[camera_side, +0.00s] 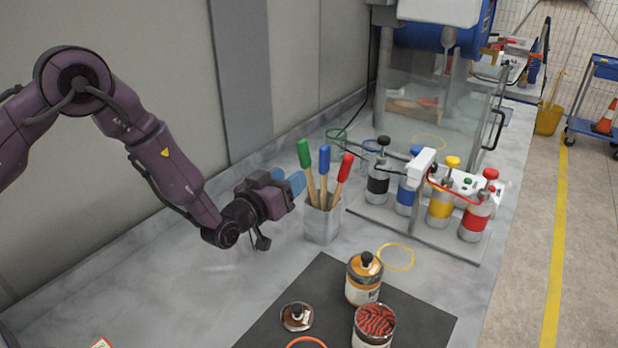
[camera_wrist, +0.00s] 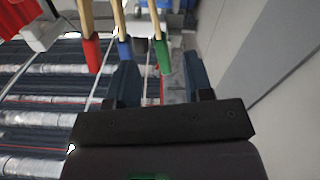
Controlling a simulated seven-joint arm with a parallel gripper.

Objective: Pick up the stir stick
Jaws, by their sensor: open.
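Several-coloured stir sticks stand in a grey cup (camera_side: 321,224) in the side view. They are a green-ended stick (camera_side: 304,153), a blue-ended stick (camera_side: 324,160) and a red-ended stick (camera_side: 345,167), each with a wooden shaft. My gripper (camera_side: 288,179) is open and empty, just left of the sticks, its blue fingers pointing towards them. In the wrist view, the green-ended stick (camera_wrist: 162,56) lines up with the gap between the fingers of my gripper (camera_wrist: 159,66). The blue-ended stick (camera_wrist: 124,48) and red-ended stick (camera_wrist: 91,54) are to its left. I cannot tell whether a finger touches one.
Several capped containers, including a yellow one (camera_side: 441,205), stand on a rack right of the cup. An orange-labelled bottle (camera_side: 363,282) and an open can (camera_side: 374,323) stand on a dark mat (camera_side: 262,331) in front. A wall (camera_side: 310,70) runs behind.

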